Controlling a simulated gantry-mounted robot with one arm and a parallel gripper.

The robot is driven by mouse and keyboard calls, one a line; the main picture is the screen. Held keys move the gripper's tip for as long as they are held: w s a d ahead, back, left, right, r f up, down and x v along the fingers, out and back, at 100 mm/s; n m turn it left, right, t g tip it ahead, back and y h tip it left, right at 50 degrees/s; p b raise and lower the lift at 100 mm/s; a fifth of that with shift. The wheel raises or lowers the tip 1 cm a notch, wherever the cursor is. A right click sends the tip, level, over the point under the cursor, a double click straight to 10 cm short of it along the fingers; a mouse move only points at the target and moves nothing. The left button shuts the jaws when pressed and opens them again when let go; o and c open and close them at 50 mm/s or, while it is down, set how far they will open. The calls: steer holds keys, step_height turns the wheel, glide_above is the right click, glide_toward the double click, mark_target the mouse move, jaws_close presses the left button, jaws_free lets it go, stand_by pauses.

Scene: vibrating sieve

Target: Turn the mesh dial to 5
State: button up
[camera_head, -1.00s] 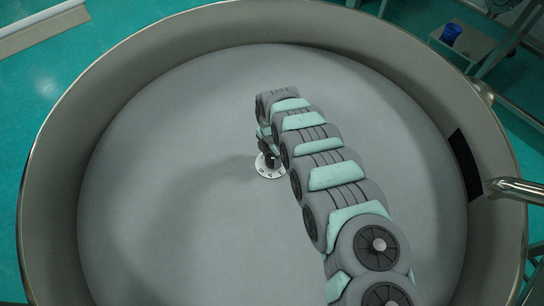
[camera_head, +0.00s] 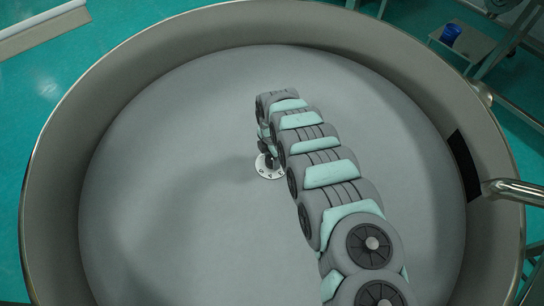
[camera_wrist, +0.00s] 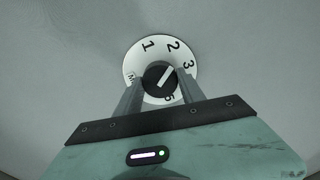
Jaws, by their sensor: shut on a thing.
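The mesh dial is a white disc (camera_wrist: 147,57) in the wrist view, with M, 1, 2, 3 and 5 showing. A finger hides the space between 3 and 5. A black knob (camera_wrist: 154,77) with a white pointer line sits at its centre. The line slants up to the right, between 2 and 3 and nearer 3. My gripper (camera_wrist: 159,77) is shut on the knob, one finger on each side. In the head view the disc (camera_head: 267,172) shows below my gripper (camera_head: 268,158), and my arm hides much of the knob.
The dial stands on a broad grey round surface (camera_head: 170,180), clear around it. A tall metal rim (camera_head: 50,150) encloses this surface. A metal pipe (camera_head: 515,190) meets the rim at right. A blue container (camera_head: 451,33) stands on a cart outside.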

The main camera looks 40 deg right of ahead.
steer(key=m+p, duration=0.2)
steer(key=m, duration=0.4)
steer(key=m+p, duration=0.1)
steer(key=m, duration=1.1)
steer(key=shift+f+m, duration=0.1)
steer(key=shift+m, duration=0.3)
steer(key=m+b, duration=0.2)
steer(key=m, duration=0.4)
steer(key=shift+m, duration=0.3)
steer(key=o, duration=1.4)
steer(key=shift+c, duration=0.2)
